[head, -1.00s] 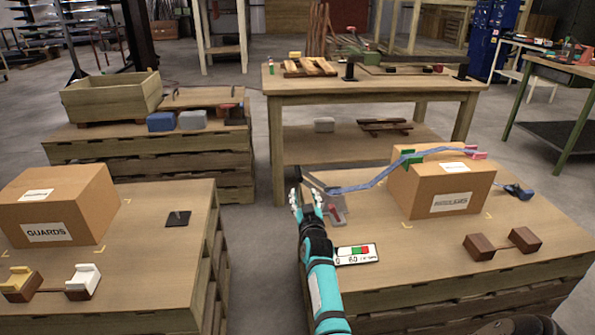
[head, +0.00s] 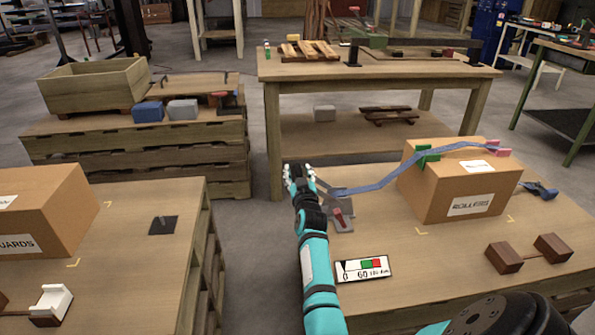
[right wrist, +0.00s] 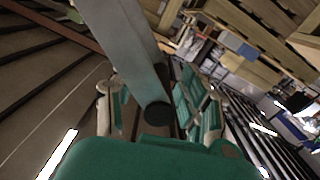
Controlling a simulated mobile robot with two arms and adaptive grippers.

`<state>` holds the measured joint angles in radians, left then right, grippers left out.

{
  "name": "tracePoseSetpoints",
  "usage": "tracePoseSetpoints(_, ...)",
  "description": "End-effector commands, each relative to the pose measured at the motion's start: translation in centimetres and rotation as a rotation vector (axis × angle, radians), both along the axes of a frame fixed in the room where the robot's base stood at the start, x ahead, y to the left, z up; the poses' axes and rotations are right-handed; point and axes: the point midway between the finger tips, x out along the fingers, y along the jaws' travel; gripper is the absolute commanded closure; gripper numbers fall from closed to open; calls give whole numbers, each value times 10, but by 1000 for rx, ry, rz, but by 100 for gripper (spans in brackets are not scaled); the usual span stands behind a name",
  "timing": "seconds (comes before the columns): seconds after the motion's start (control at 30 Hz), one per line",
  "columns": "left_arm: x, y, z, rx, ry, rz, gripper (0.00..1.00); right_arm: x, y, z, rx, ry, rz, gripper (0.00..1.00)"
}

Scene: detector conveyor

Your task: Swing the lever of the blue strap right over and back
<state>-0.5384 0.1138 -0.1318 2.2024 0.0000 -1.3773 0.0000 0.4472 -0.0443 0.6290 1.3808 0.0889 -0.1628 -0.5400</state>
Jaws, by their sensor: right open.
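The blue strap (head: 378,183) runs from a grey tensioner (head: 341,224) at the left over the cardboard box (head: 420,197) on the right pallet. The tensioner has a red part (head: 338,216). Its grey lever (head: 323,188) slants up and left toward my right gripper (head: 299,178). In the right wrist view, a wide grey bar, apparently the lever (right wrist: 122,45), passes between the open fingers of my right gripper (right wrist: 155,105). I cannot tell whether they touch it. My left gripper is not in view.
A gauge card (head: 363,269) lies in front of the tensioner. Green (head: 428,158) and pink (head: 488,142) corner pieces sit under the strap. A brown two-block piece (head: 527,254) lies at right. Another pallet (head: 125,265) stands left across a gap; a wooden table (head: 380,72) stands behind.

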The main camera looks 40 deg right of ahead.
Motion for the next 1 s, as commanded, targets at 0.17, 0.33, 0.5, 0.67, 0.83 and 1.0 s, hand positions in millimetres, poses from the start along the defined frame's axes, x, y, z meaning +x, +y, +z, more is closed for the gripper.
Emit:
tracePoseSetpoints(0.17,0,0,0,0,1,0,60,0,0,0,0,0,0,56)
tracePoseSetpoints(0.33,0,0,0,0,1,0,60,0,0,0,0,0,0,71)
tracePoseSetpoints(0.5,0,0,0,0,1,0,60,0,0,0,0,0,0,93)
tracePoseSetpoints(0.67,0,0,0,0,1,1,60,0,0,0,-1,-1,0,100)
tracePoseSetpoints(0.83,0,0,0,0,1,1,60,0,0,0,0,-1,0,100)
tracePoseSetpoints(1.0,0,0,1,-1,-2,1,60,0,-2,2,6,-5,-1,100)
